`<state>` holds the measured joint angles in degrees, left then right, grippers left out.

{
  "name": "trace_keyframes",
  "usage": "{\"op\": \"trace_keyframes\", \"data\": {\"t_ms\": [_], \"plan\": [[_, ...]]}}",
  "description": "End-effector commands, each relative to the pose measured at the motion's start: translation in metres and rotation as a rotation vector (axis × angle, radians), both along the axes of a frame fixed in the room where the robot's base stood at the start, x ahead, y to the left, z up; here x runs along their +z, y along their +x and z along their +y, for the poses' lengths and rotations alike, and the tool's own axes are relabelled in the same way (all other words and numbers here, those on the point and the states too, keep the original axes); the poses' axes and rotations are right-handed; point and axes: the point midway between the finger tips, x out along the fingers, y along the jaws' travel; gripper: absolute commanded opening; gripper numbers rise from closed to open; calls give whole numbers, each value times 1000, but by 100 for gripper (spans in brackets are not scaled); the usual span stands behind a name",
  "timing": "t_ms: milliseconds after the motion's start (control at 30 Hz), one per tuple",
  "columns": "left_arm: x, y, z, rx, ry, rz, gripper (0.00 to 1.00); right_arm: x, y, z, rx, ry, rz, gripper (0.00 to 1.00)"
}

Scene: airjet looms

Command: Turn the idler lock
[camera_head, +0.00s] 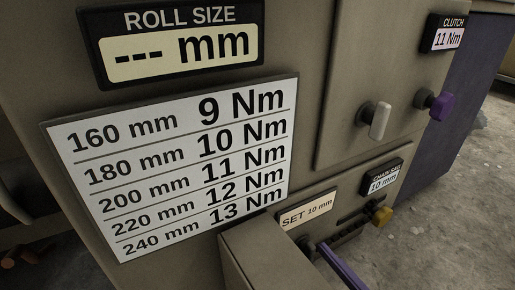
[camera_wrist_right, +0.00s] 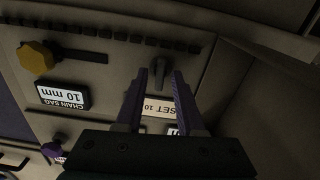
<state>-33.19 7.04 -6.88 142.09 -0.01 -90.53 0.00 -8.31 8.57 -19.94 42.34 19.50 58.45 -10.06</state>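A small dark grey lever (camera_wrist_right: 160,70) sticks out of the machine's lower panel in the right wrist view, beside the upside-down SET 10 mm label (camera_wrist_right: 158,107). No label names it as the idler lock. My right gripper (camera_wrist_right: 160,78) is open, its two purple fingers reaching toward the lever, with the tips on either side of it. I cannot tell whether they touch it. In the head view a purple finger of my right gripper (camera_head: 338,265) shows low, below the SET label (camera_head: 307,210). A pale lever (camera_head: 380,120) on a dark hub sits higher on the panel. My left gripper is not in view.
A yellow knob (camera_head: 382,216) sits by the chain sag display (camera_head: 383,181). A purple knob (camera_head: 441,105) is below the clutch display (camera_head: 445,36). A beige box (camera_head: 265,255) juts out at the bottom. A torque chart (camera_head: 180,165) covers the left panel.

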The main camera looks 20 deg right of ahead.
Motion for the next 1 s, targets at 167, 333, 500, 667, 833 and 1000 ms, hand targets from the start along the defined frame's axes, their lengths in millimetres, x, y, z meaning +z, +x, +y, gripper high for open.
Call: {"op": "trace_keyframes", "data": {"t_ms": [167,333,500,667,833,1000], "plan": [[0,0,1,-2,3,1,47,0,0,0,0,-1,0,44],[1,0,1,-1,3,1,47,0,-3,0,0,-1,1,44],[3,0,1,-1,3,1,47,0,-20,-1,0,-2,3,44],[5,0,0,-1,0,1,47,-1,-38,-3,1,-2,4,44],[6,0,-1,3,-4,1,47,0,-54,-4,1,-3,2,44],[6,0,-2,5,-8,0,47,0,-60,-5,0,-3,0,44]]}}
